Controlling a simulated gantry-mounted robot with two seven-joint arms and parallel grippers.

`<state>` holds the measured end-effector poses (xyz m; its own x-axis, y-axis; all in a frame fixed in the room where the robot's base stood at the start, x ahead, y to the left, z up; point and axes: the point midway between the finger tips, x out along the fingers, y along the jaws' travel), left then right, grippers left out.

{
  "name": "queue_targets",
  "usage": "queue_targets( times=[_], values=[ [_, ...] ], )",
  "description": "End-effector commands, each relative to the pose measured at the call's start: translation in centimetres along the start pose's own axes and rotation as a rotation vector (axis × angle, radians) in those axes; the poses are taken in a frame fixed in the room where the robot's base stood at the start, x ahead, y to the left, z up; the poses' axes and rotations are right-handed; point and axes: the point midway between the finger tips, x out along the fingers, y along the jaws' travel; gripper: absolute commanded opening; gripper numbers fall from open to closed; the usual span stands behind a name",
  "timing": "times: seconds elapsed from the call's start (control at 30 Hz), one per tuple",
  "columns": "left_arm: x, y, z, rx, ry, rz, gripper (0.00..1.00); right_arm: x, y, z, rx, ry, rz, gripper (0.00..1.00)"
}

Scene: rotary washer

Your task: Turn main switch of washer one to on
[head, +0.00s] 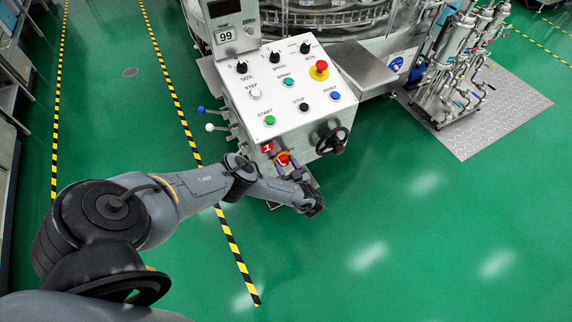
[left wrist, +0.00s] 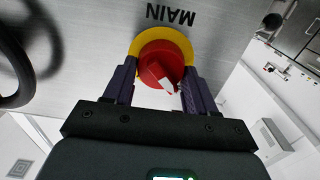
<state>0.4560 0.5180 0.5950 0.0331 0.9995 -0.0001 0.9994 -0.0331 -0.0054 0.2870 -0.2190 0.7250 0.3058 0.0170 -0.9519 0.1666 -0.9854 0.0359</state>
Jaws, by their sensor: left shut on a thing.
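The main switch is a red rotary knob (left wrist: 160,62) with a white pointer mark on a yellow ring. In the left wrist view it sits on a grey metal panel below the upside-down word MAIN. The pointer mark slants down and to the right there. My left gripper (left wrist: 158,82) is shut on the knob, with one dark purple finger on each side. In the head view the switch (head: 283,158) is on the front of the washer's control box (head: 290,85), partly hidden by my left gripper (head: 285,165). My right gripper is not in view.
A black handwheel (head: 332,141) sits close to the right of the switch; levers (head: 210,127) stick out at the left. The sloped top carries several knobs, buttons and a red emergency stop (head: 321,67). Green floor (head: 400,240) in front is clear.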

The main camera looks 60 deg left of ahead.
Motion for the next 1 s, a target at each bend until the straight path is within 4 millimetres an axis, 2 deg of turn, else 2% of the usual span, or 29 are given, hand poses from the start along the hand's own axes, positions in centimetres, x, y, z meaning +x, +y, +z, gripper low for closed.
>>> queue_targets(
  times=[0.37, 1.0],
  values=[
    [0.0, 0.1, -0.1, 0.151, 0.001, 0.000, 0.26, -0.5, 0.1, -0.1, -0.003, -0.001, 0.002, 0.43],
    [0.0, 0.3, 0.1, 0.741, 0.001, -0.001, 0.26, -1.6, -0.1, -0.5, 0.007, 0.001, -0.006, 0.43]
  ],
)
